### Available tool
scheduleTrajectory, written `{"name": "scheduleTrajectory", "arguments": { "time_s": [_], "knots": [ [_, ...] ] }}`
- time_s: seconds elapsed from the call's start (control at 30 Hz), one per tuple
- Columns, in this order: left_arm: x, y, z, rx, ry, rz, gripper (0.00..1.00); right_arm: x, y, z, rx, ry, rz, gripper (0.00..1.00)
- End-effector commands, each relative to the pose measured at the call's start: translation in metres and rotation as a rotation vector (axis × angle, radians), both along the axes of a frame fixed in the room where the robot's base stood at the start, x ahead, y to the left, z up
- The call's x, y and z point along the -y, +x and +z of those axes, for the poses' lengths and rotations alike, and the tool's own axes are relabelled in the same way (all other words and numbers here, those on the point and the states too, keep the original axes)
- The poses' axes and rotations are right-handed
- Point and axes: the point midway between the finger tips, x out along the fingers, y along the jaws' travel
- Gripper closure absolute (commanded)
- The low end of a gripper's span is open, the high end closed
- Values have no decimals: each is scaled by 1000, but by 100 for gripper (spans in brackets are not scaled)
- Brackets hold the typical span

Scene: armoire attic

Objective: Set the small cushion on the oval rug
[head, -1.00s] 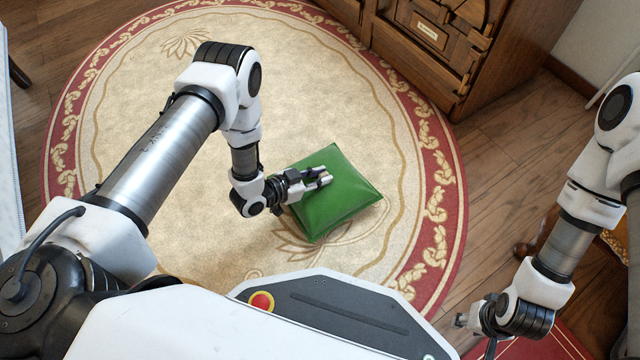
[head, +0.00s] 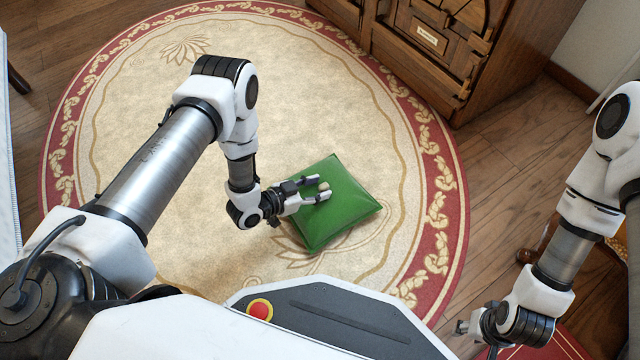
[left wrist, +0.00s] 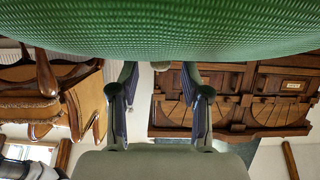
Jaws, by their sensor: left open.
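The small green cushion (head: 340,220) lies flat on the pale, red-bordered oval rug (head: 230,110), inside its border. A small light knob (head: 323,187) stands on the cushion's top. My left gripper (head: 318,189) is open just over the cushion, with one finger on either side of the knob and a gap showing. In the left wrist view, the cushion (left wrist: 160,30) fills the top of the upside-down picture, and the fingers (left wrist: 160,80) are spread with the knob between them. My right gripper (head: 468,328) is at the lower right; its jaws are too small to judge.
A wooden armoire (head: 430,55) stands at the back right, beyond the rug's edge. Bare wooden floor (head: 510,150) lies to the right. A red patterned rug (head: 540,340) is near my right arm. An upholstered chair (left wrist: 65,95) shows in the left wrist view.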

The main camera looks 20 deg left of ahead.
Motion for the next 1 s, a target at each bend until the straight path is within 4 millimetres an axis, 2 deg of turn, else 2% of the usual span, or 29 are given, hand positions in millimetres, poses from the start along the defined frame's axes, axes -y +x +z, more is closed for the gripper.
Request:
{"name": "scheduleTrajectory", "arguments": {
  "time_s": [0.03,0.1,0.3,0.5,0.77,0.87,0.97,1.0],
  "knots": [
    [-7,-7,12,-4,0,5,53,0,-2,15,-5,1,-3,60],
    [-17,-20,20,-5,0,7,53,0,-4,29,-12,3,-6,60],
    [-47,-58,39,-4,1,6,53,0,-7,59,-19,4,0,60],
    [-61,-78,44,-1,0,2,53,-1,-8,69,-21,4,3,60],
    [-60,-80,42,-30,7,12,53,-1,-8,68,-22,4,4,60],
    [-52,-87,39,-221,59,84,53,-1,-8,68,-22,4,4,60],
    [-53,-129,42,-575,163,242,53,-1,-8,68,-21,4,4,60],
    [-58,-154,49,-720,209,320,53,-1,-8,68,-21,4,4,60]
  ]
}}
